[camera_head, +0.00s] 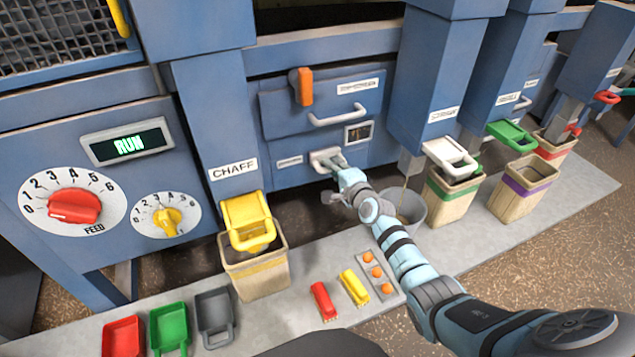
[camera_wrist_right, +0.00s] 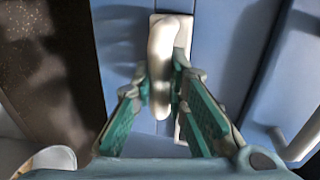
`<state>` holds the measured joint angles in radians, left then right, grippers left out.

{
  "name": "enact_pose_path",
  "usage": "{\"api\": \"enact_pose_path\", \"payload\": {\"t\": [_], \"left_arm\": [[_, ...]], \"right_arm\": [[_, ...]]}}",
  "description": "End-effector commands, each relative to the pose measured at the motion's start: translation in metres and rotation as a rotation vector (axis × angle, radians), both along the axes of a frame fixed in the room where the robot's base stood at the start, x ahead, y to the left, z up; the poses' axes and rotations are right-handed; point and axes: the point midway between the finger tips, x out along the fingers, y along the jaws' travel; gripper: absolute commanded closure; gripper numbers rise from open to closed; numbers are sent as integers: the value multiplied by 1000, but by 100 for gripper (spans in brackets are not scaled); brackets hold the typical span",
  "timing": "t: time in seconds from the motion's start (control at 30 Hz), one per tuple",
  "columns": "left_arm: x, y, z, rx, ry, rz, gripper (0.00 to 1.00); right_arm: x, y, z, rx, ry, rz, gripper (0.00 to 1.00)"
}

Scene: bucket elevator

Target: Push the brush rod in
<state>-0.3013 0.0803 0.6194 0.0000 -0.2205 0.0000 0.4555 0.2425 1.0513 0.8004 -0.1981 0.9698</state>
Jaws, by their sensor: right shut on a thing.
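The brush rod's white handle (camera_head: 327,160) sits on the blue machine front, below a drawer with a grey bar handle. My right gripper (camera_head: 340,172) is at this handle. In the right wrist view the white handle (camera_wrist_right: 162,55) stands between the green-sided fingers of my right gripper (camera_wrist_right: 160,88), which are shut on it. A pale plate lies behind the handle on the blue panel. How far the rod itself reaches into the machine is hidden. My left gripper is in neither view.
A drawer handle (camera_head: 337,115) and an orange lever (camera_head: 301,87) are just above. A grey bucket (camera_head: 409,210) stands below, partly behind my right arm. A yellow-trimmed chaff bin (camera_head: 257,275) is at left. Red and yellow brushes (camera_head: 354,287) lie on the grey ledge.

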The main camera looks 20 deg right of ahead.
Motion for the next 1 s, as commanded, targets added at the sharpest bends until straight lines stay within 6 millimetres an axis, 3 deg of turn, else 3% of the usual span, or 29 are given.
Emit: {"api": "enact_pose_path", "payload": {"t": [0.13,0.47,0.5,0.6,1.0], "left_arm": [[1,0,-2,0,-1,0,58],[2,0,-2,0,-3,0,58],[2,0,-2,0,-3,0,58],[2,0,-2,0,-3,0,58],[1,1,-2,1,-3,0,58]], "right_arm": [[3,-11,0,0,-1,-16,100],[5,-11,3,-2,-5,-17,100],[5,-11,3,-2,-6,-16,80],[5,-10,2,-1,-5,-15,65],[-3,-9,1,-2,-1,-11,65]]}}
